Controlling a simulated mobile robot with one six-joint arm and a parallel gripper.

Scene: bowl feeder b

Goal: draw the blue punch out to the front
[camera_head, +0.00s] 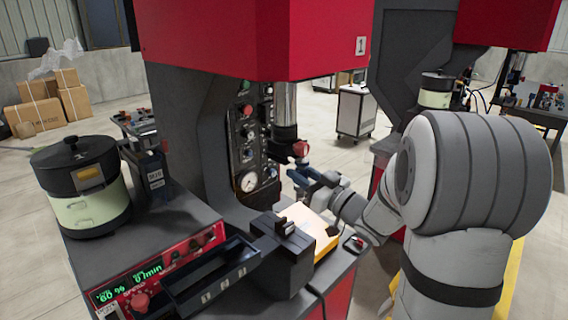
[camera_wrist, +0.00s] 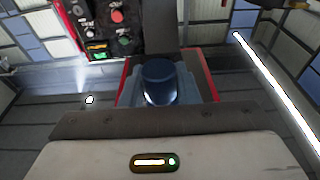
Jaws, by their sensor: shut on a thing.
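The blue punch (camera_wrist: 160,82) shows in the wrist view as a dark blue cylinder just beyond the dark front bar of my gripper, in its middle. My gripper (camera_head: 303,180) is shut on it. In the head view the gripper reaches left from my arm into the red and grey press, below the dark ram end (camera_head: 285,134) with its red knob (camera_head: 300,148). The punch is hard to tell from the bluish gripper parts there. I cannot tell whether it still touches the ram.
The gauge panel (camera_head: 249,145) stands behind the gripper. A lit yellow-edged block (camera_head: 308,228) and a dark block (camera_head: 282,250) lie below it. A black tray (camera_head: 208,275) and a pale green bowl feeder (camera_head: 88,205) are at the left. A second press stands at the right.

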